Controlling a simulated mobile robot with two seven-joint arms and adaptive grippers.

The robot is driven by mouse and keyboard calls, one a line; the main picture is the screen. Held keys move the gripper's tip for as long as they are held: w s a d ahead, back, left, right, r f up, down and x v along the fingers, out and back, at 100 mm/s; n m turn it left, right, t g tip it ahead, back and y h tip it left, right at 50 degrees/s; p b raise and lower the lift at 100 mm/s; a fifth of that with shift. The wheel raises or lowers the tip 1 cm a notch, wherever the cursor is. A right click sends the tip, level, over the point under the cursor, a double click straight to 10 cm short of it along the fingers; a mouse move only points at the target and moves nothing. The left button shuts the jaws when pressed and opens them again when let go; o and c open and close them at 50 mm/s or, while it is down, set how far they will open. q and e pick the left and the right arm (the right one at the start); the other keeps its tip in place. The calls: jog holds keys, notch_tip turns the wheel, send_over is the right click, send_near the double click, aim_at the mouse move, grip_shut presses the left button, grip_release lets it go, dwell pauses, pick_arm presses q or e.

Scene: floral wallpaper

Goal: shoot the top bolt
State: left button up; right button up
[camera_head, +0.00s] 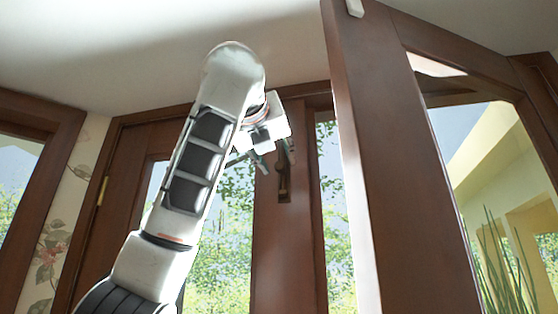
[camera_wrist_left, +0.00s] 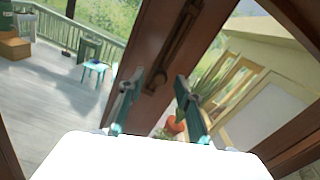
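The top bolt (camera_head: 283,185) is a dark bronze fitting set upright on the brown door stile (camera_head: 283,240), near the top of the door. In the left wrist view the bolt (camera_wrist_left: 179,42) runs along the tilted stile, beyond the fingertips. My left gripper (camera_head: 278,163) is raised in front of the bolt and covers part of it in the head view. Whether a finger touches the bolt I cannot tell. My right gripper is in neither view.
A brown door panel with glass (camera_head: 385,200) stands at an angle to the right of the bolt. The ceiling (camera_head: 140,50) is close above my arm. Through the glass, a deck with a small blue table (camera_wrist_left: 95,70) shows.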

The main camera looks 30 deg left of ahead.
aim_at(278, 164)
pick_arm(q)
jog(key=shift+p+x, duration=0.6)
jog(key=shift+x, duration=1.25)
